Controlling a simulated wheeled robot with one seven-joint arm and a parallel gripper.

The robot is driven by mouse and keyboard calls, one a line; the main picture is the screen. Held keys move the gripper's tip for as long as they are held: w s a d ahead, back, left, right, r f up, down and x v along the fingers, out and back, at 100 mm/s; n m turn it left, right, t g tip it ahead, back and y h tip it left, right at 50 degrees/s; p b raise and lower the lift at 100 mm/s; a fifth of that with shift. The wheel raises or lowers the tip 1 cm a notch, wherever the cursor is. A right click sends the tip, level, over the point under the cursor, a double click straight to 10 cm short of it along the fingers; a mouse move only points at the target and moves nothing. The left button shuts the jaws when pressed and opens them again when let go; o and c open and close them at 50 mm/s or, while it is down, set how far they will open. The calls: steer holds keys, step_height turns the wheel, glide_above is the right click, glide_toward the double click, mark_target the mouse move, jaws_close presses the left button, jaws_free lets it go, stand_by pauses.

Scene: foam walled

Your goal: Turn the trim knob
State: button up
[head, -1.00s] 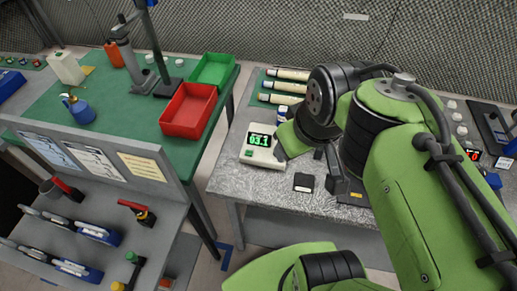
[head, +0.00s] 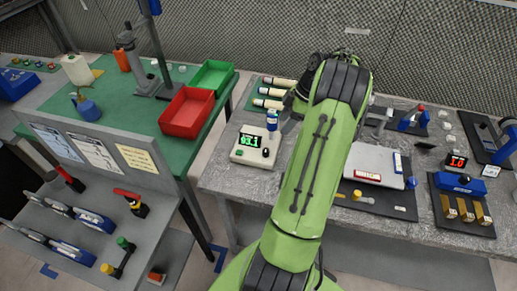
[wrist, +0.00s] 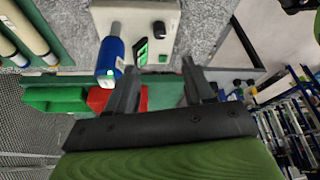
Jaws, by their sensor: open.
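The trim knob is a small black knob (head: 266,153) on the right of a pale box (head: 250,160) with a green lit display reading 93.1. In the wrist view the black knob (wrist: 158,29) shows on the box's face (wrist: 133,18), beyond my fingertips. My gripper (wrist: 160,80) is open and empty, its two dark fingers apart. It does not touch the knob. In the head view my green arm hides most of the gripper.
A red bin (head: 187,112) is on the green table at left. A white-topped device (head: 372,165) stands right of my arm.

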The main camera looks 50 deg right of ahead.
mark_target(266, 150)
steer(key=b+x, duration=0.1)
steer(key=x, duration=1.3)
steer(key=shift+f, duration=0.2)
jaws_close()
